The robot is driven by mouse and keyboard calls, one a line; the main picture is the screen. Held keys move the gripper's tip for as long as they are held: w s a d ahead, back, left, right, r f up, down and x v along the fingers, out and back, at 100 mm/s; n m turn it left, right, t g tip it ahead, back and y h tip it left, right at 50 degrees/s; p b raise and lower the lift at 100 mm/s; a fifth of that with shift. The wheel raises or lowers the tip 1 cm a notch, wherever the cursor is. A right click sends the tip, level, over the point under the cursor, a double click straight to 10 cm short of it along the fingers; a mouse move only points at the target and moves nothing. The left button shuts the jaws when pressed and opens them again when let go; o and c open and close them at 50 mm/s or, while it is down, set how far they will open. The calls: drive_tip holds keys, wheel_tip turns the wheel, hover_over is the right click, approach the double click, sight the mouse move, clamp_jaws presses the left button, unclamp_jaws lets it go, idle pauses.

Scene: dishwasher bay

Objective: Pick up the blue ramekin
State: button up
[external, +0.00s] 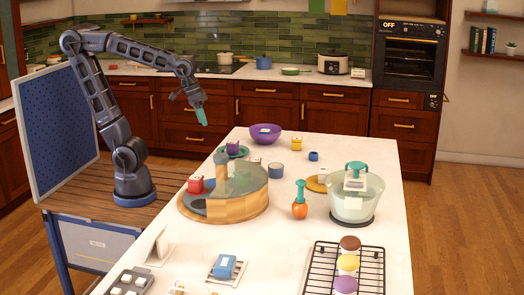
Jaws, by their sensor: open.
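A small blue cup (313,156), which looks like a ramekin, stands on the white island counter (320,225), toward its far right part. A larger grey-blue cup (275,170) stands nearer, just right of the round wooden stand; which of the two is the ramekin I cannot tell for certain. My gripper (201,117) is up in the air left of the counter's far end, pointing down, open, and well apart from both cups. No object shows between its fingers, though they are small in this view.
A purple bowl (265,133) and yellow cup (297,143) are at the far end. A black wire rack (322,270) lies nearer.

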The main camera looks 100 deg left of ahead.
drive_tip(key=w+a+f+n+g, duration=0.1)
drive_tip(key=w+a+f+n, duration=0.1)
drive_tip(key=w+a+n, duration=0.4)
drive_tip(key=w+a+f+n, duration=0.2)
drive_tip(key=w+f+n, duration=0.1)
drive_tip(key=w, duration=0.5)
drive_tip(key=n+g+h, duration=0.1)
drive_tip(key=n+g, duration=0.1)
drive_tip(key=n, duration=0.8)
approach(276, 171)
drive_tip(key=f, duration=0.1)
drive_tip(key=a+f, duration=0.1)
drive_tip(key=f, duration=0.2)
drive_tip(key=shift+s+a+f, duration=0.35)
drive_tip(key=shift+a+f, duration=0.05)
drive_tip(key=shift+w+a+f, duration=0.1)
drive_tip(key=shift+w+f, duration=0.05)
drive_tip(key=shift+f, duration=1.2)
drive_tip(key=shift+w+a+f, duration=0.1)
drive_tip(key=shift+f, duration=1.25)
drive_tip(key=c, duration=1.1)
drive_tip(key=shift+c, duration=0.2)
drive_tip(key=shift+r, duration=0.15)
